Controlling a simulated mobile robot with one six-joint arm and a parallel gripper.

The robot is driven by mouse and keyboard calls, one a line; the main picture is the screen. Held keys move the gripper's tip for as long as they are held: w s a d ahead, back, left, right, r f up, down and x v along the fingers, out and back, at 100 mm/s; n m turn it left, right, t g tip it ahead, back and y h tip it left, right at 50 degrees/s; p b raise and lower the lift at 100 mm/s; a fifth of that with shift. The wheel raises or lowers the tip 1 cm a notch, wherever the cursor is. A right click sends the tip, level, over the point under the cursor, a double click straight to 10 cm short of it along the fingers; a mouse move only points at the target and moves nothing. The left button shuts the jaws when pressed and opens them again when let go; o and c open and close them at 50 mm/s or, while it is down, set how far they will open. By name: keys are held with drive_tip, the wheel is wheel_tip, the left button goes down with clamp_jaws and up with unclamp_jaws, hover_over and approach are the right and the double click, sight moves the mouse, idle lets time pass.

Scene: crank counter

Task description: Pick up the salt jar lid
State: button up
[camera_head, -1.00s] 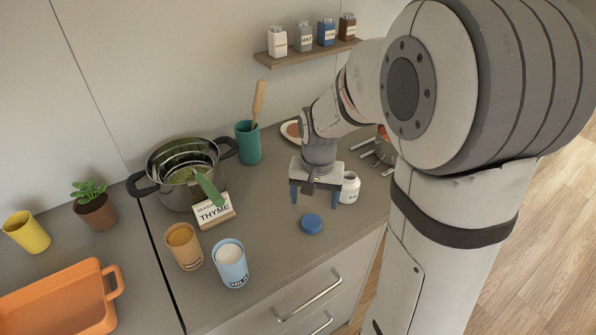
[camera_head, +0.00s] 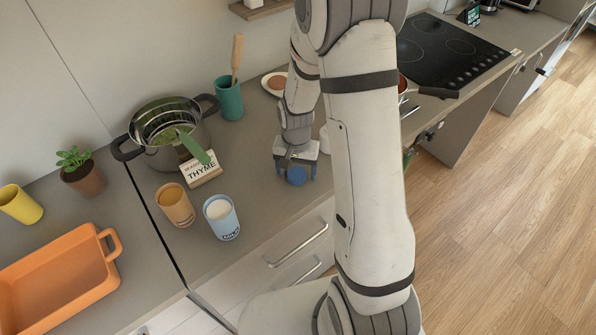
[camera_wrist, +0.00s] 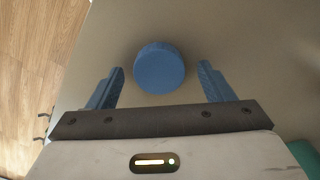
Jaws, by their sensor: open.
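The salt jar lid is a round blue disc (camera_head: 296,176) on the grey counter (camera_head: 262,215), near its front edge. It also shows in the wrist view (camera_wrist: 159,67), ahead of and between the two blue fingers. My gripper (camera_head: 295,168) is low over the counter at the lid. In the wrist view my gripper (camera_wrist: 160,88) is open, with a clear gap between each finger and the lid. The white salt jar (camera_head: 324,139) is mostly hidden behind my arm.
A blue milk cup (camera_head: 222,219), an orange-tan cup (camera_head: 175,205) and a thyme box (camera_head: 202,170) stand to the left. A pot (camera_head: 165,150) and a teal utensil holder (camera_head: 229,101) are behind. A drawer handle (camera_head: 296,246) is below the counter edge.

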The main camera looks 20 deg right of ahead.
drive_tip(key=shift+f, duration=0.1)
drive_tip(key=c, duration=1)
drive_tip(key=shift+c, duration=0.2)
